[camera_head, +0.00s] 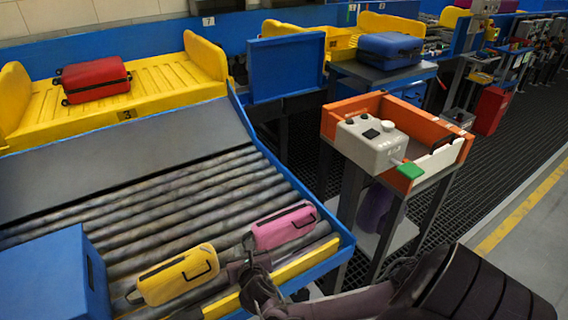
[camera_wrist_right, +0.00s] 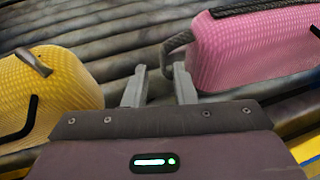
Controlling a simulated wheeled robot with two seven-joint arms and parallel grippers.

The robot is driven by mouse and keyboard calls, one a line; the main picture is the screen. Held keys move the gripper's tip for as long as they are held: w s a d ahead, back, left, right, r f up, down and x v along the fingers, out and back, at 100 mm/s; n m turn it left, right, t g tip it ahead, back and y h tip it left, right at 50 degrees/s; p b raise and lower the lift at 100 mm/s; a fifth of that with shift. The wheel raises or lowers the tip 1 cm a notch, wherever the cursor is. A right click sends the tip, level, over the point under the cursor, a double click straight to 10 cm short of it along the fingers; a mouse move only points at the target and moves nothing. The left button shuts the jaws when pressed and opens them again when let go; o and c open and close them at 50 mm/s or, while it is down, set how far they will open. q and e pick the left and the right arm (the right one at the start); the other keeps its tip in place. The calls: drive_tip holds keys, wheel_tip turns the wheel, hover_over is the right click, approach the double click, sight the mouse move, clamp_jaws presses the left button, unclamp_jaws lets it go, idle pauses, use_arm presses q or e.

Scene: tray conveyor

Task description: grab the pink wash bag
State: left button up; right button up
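The pink wash bag (camera_head: 285,228) lies on the roller conveyor near its front right corner. In the right wrist view the pink bag (camera_wrist_right: 252,52) fills the upper right, with a dark loop handle at its near end. My right gripper (camera_head: 249,258) is just left of the bag, low over the rollers. My left gripper is not in view.
A yellow wash bag (camera_head: 180,277) lies on the rollers left of my right gripper. A blue box-like block (camera_head: 50,280) stands at the left. The conveyor's blue rim (camera_head: 338,238) borders the right side. An orange tray (camera_head: 455,155) with a grey control box (camera_head: 370,145) stands beyond.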

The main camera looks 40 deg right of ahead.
drive_tip(key=x, duration=0.5)
drive_tip(key=shift+w+d+f, duration=0.1)
drive_tip(key=shift+d+f, duration=0.05)
drive_tip(key=shift+d, duration=0.1)
clamp_jaws()
